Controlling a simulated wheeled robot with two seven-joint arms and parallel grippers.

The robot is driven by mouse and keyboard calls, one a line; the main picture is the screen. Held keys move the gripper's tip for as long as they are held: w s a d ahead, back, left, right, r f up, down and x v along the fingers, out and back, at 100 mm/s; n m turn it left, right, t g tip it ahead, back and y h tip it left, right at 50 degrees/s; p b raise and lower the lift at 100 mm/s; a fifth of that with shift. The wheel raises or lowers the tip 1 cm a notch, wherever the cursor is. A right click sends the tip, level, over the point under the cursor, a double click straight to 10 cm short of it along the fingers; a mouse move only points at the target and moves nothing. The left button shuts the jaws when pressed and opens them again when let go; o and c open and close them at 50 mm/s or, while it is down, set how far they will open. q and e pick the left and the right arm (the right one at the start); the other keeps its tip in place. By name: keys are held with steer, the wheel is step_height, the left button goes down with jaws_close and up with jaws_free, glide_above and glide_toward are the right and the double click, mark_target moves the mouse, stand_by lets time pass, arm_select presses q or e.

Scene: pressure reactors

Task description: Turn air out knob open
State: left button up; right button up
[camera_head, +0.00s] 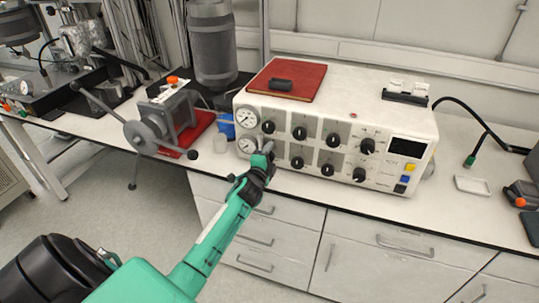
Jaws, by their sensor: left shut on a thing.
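The white control box (420,130) stands on the bench with rows of black knobs on its front. The upper row runs from a left knob (268,127) to a right knob (367,147). In the lower row a knob (297,162) shows just right of my gripper. My left gripper (266,151) is shut at the panel's lower left, on the leftmost lower knob, which its fingers mostly hide. The labels are too small to read, so I cannot tell which knob is air out, nor how far the held knob is turned. My right gripper is out of view.
Two round gauges, an upper one (247,118) and a lower one (248,144), sit left of the knobs. A grey hand-wheel device (170,118) on a red base stands to the left. A red book (287,79) lies on the box. A white tray (472,186) lies right.

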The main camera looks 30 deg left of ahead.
arm_select(q)
steer(key=shift+f+n, duration=0.1)
steer(key=shift+n, duration=1.4)
steer(key=o, duration=1)
steer(key=shift+c, duration=0.2)
steer(key=b+v, duration=0.2)
steer(key=v, duration=1.2)
